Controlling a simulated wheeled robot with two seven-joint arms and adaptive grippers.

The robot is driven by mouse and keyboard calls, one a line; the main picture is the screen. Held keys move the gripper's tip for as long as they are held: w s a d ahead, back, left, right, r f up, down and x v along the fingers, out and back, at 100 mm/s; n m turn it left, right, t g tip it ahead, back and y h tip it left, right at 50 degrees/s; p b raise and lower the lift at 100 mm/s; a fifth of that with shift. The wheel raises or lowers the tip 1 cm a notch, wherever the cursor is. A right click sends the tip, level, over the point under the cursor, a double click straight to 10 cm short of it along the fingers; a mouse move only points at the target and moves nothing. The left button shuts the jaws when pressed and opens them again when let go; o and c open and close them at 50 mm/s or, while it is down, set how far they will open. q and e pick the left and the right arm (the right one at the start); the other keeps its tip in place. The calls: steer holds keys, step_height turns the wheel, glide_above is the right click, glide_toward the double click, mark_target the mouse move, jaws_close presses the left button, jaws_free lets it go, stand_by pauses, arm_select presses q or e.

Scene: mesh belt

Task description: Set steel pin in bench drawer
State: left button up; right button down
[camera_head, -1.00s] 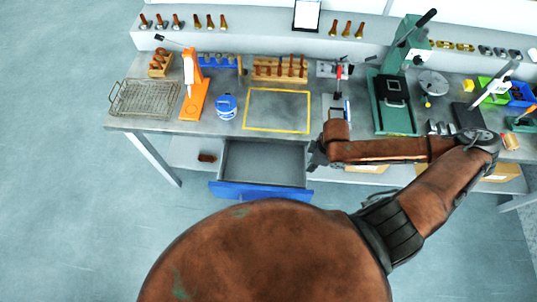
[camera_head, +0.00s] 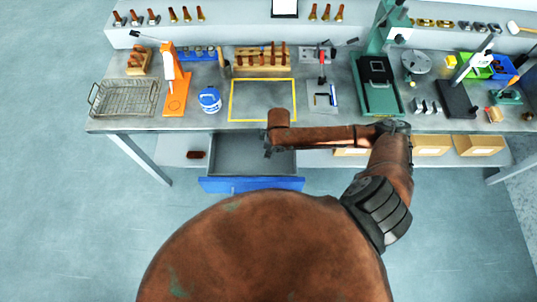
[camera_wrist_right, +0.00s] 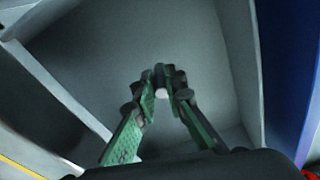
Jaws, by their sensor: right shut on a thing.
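The bench drawer (camera_head: 250,185) is pulled open below the bench top, with a blue front and a grey inside that looks empty where it shows. My right gripper (camera_head: 268,152) is over the right part of the drawer. In the right wrist view, its green-padded fingers (camera_wrist_right: 161,98) point down into the drawer (camera_wrist_right: 120,45). They are shut on the steel pin (camera_wrist_right: 160,94), which shows only as a small pale round end between the fingertips. The fingertips hide the rest of the pin. I cannot tell how far it is above the drawer floor. My left gripper is out of view.
The bench top (camera_head: 215,122) overhangs the back of the drawer. On it are a yellow-outlined area (camera_head: 231,102), a blue tub (camera_head: 209,99), an orange stand (camera_head: 173,100), a wire basket (camera_head: 122,99) and a green press (camera_head: 378,98). Boxes sit on a lower shelf at right.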

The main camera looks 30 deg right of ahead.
steer(key=shift+f, duration=1.65)
steer(key=shift+f, duration=0.15)
steer(key=c, duration=2)
jaws_free()
steer(key=shift+w, duration=0.1)
steer(key=r, duration=0.4)
steer(key=s+r, duration=0.1)
steer(key=r, duration=0.3)
steer(key=d+r+p, duration=0.1)
steer(key=r, duration=0.3)
steer(key=shift+s+r, duration=0.1)
steer(key=shift+s, duration=0.05)
